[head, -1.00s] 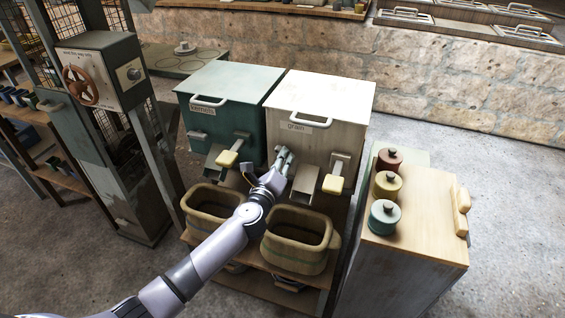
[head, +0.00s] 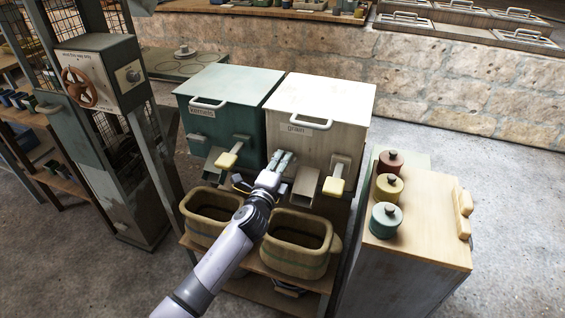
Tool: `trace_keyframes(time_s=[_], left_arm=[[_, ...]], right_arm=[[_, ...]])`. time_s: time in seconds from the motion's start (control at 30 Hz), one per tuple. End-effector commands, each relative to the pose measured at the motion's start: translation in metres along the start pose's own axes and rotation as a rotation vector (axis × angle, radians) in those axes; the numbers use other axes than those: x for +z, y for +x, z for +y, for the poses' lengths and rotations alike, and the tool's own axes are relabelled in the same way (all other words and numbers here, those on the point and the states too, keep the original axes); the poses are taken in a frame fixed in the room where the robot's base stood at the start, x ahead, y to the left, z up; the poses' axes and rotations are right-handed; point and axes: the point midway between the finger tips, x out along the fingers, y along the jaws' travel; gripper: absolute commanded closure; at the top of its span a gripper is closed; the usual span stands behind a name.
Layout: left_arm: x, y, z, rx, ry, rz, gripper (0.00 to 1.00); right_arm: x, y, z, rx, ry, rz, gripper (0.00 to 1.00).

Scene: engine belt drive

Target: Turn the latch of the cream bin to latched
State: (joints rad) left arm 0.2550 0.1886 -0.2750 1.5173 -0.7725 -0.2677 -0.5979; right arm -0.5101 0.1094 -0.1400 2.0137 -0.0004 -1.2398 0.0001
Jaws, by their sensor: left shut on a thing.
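The cream bin (head: 316,110), labelled grain, stands upright with its lid down, to the right of the green bin. Its latch is at the lower left of its front face, where my left gripper (head: 280,158) covers it. The gripper is shut on the latch, and the fingers hide most of it, so I cannot tell its turn. A spout (head: 305,186) and a lever with a yellow handle (head: 335,186) stick out from the cream bin's front, to the right of the gripper. My right gripper is not in view.
The green bin (head: 218,112), with its own yellow-handled lever (head: 227,159), is close on the left. Two baskets (head: 297,259) stand on the shelf below. A wooden cabinet (head: 425,240) with three lidded jars is at right.

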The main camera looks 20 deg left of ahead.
Motion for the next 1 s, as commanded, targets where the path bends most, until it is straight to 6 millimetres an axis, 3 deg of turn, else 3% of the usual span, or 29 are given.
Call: trace_keyframes(time_s=[0.53, 0.57, 0.6, 0.83, 1.0], left_arm=[[0.0007, -0.0004, 0.0018, 0.004, -0.023, -0.002, 1.0], [0.0007, -0.0004, 0.0019, 0.004, -0.023, -0.002, 0.84], [0.0007, -0.0004, 0.0018, 0.004, -0.023, -0.002, 0.81], [0.0003, -0.0002, 0.0009, 0.002, -0.022, -0.001, 0.66], [0.0002, -0.0001, 0.0005, 0.001, -0.022, -0.001, 0.66]], right_arm=[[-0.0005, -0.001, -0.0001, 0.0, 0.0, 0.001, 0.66], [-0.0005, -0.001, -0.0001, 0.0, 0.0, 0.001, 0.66], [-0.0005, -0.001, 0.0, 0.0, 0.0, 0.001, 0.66], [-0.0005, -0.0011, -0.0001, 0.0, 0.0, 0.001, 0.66], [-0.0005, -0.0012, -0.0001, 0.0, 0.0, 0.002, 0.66]])
